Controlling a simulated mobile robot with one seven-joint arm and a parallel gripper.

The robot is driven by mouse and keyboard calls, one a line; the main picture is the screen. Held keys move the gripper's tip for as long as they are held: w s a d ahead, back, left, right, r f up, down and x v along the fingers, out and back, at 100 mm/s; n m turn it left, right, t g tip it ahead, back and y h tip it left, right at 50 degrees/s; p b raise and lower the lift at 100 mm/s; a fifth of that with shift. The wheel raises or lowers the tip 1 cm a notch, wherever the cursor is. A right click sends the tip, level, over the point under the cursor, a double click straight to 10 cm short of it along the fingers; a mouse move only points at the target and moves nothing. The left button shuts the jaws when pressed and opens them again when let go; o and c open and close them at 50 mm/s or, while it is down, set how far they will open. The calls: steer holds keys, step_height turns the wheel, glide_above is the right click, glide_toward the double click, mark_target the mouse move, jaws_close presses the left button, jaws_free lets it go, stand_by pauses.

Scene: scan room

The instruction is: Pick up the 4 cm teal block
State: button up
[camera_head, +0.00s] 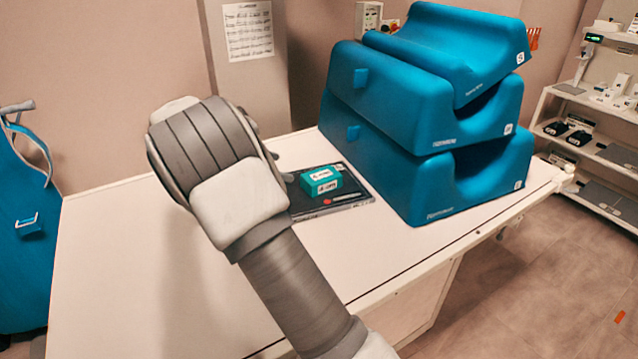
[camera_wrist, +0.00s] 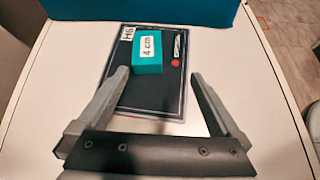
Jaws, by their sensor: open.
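The teal block (camera_head: 320,181) has white labels and rests on a dark flat panel (camera_head: 345,199) on the white table. In the wrist view the block (camera_wrist: 148,64) shows a "4 cm" label and lies ahead of my gripper (camera_wrist: 158,78), a little left of the middle between the fingers. My gripper is open and empty, its two fingers wide apart and reaching toward the near part of the panel (camera_wrist: 142,98). I cannot tell the fingers' height above the panel.
Stacked blue foam cushions (camera_head: 395,140) stand on the table just right of the panel. The white table (camera_head: 120,260) is clear at left and front. A shelf unit (camera_head: 590,130) is at the far right. A blue apron (camera_head: 25,220) hangs at the left.

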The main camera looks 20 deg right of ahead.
steer(key=w+a+f+n, duration=0.1)
steer(key=w+f, duration=0.1)
steer(key=h+b, duration=0.1)
steer(key=b, duration=0.1)
glide_toward(317, 176)
steer(key=x, duration=0.5)
steer(key=shift+s+f, duration=0.2)
steer(key=shift+s, duration=0.1)
steer(key=x, duration=0.2)
steer(key=b+x, duration=0.1)
steer(key=x, duration=0.3)
steer(key=shift+w+d+f, duration=0.1)
steer(key=shift+w+d, duration=0.1)
steer(key=shift+w, duration=0.15)
steer(key=c, duration=1.3)
steer(key=shift+c, duration=0.8)
